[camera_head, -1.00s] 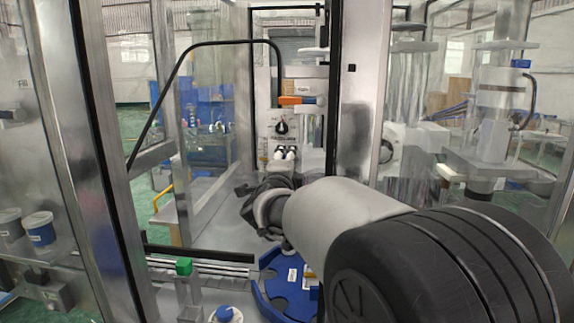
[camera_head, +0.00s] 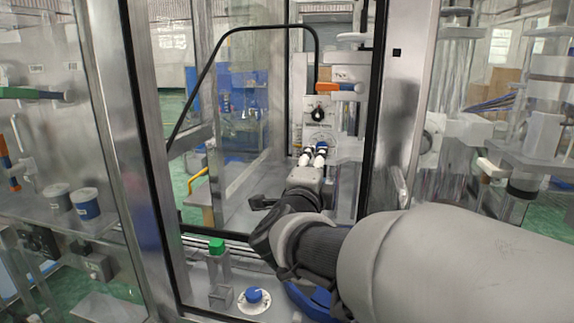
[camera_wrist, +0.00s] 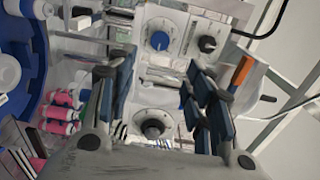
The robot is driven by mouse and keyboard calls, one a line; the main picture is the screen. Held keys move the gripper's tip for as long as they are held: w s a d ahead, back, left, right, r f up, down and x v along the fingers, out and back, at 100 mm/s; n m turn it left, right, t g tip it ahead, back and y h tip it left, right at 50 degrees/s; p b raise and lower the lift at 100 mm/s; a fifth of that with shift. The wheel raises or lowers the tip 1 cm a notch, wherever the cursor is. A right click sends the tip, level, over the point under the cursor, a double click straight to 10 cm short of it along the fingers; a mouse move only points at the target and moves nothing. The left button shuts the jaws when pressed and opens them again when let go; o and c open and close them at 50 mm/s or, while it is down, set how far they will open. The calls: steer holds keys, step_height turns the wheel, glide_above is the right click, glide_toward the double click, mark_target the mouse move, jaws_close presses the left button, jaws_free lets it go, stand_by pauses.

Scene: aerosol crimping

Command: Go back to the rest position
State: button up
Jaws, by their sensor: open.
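My gripper (camera_head: 313,156) reaches through the framed opening of the machine enclosure, with its pale fingertips in front of a white control panel (camera_head: 318,108). In the wrist view my gripper (camera_wrist: 160,72) is open, its two blue-and-black fingers wide apart with nothing held between them. A blue knob (camera_wrist: 159,41) and a black knob (camera_wrist: 207,44) on the panel show beyond the fingers. No rest position is marked in either view.
A metal post (camera_head: 398,110) stands right of the opening, and a bent black tube (camera_head: 255,28) crosses its top. Below are a blue-capped part (camera_head: 254,296) and a green-topped block (camera_head: 216,246). The wrist view shows pink-and-white bottles (camera_wrist: 62,114) at left and an orange part (camera_wrist: 242,70) at right.

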stand_by(0.4)
steer(key=s+a+f+n+g+y, duration=0.2)
steer(key=s+f+n+y, duration=0.15)
steer(key=s+n, duration=0.3)
steer(key=s+a+f+n+g+y, duration=0.2)
steer(key=s+f+n+y, duration=0.1)
steer(key=s+n+y, duration=0.3)
steer(key=s+d+f+n+g+h, duration=0.1)
steer(key=s+d+f+n+g, duration=0.1)
steer(key=s, duration=0.5)
steer(key=s+d+f+n+g+h, duration=0.1)
steer(key=s+d+f+n+g, duration=0.2)
steer(key=s+f, duration=0.4)
steer(key=s+d+f+n+g+h, duration=0.2)
steer(key=s+f+n+g, duration=0.1)
steer(key=s, duration=0.5)
step_height(320, 180, down, 2)
steer(key=shift+s+d+f+n+g, duration=0.1)
steer(key=shift+s+d+n+g, duration=0.25)
steer(key=shift+n, duration=0.3)
